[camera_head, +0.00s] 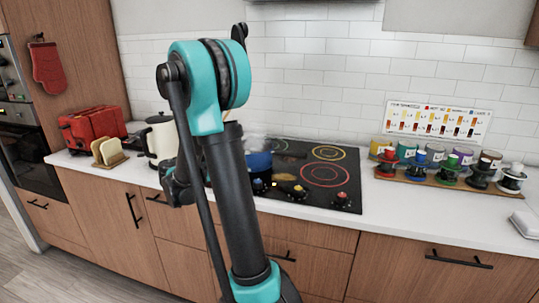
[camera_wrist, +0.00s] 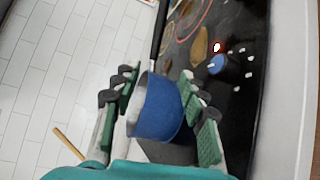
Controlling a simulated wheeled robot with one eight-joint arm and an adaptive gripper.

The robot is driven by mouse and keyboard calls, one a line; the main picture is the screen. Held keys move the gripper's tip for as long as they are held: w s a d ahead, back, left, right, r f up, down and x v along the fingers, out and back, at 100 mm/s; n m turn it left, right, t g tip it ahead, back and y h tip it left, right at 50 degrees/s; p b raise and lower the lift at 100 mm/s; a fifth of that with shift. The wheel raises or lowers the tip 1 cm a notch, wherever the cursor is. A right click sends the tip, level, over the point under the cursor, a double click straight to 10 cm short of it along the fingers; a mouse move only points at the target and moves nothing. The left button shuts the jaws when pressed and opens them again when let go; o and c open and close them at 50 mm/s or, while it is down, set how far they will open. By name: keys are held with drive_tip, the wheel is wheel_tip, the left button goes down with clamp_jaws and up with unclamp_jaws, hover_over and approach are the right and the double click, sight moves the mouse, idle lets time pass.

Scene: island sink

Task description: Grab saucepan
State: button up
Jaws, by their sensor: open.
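The blue saucepan (camera_head: 259,164) stands on the black cooktop (camera_head: 330,192), partly hidden behind my arm in the head view, with faint steam over it. In the wrist view the saucepan (camera_wrist: 158,110) lies between the two green-padded fingers of my gripper (camera_wrist: 157,85). One finger is on each side of its body, and the jaws are open. I cannot tell whether either pad touches the pan. Its dark handle (camera_wrist: 158,35) points away from my gripper, toward the top of the wrist view. In the head view my gripper is mostly hidden behind the arm.
A cream kettle (camera_head: 160,138) stands left of the cooktop, near my arm. A red toaster (camera_head: 92,125) and a rack with bread slices (camera_head: 108,152) are farther left. A wooden tray (camera_head: 440,180) of colourful jars is at right. The counter between cooktop and tray is clear.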

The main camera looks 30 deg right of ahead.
approach(280, 154)
drive_tip(key=d, duration=0.2)
drive_tip(key=d+f, duration=0.1)
drive_tip(key=d, duration=0.2)
drive_tip(key=shift+s+d, duration=0.2)
drive_tip(key=shift+s, duration=0.05)
drive_tip(key=shift+w+d+f, duration=0.1)
drive_tip(key=shift+w+d, duration=0.05)
drive_tip(key=shift+d, duration=1.25)
drive_tip(key=shift+w+d+f, duration=0.1)
drive_tip(key=shift+w+d, duration=0.05)
drive_tip(key=shift+d, duration=1.2)
drive_tip(key=shift+c, duration=0.5)
clamp_jaws()
drive_tip(key=shift+r, duration=0.1)
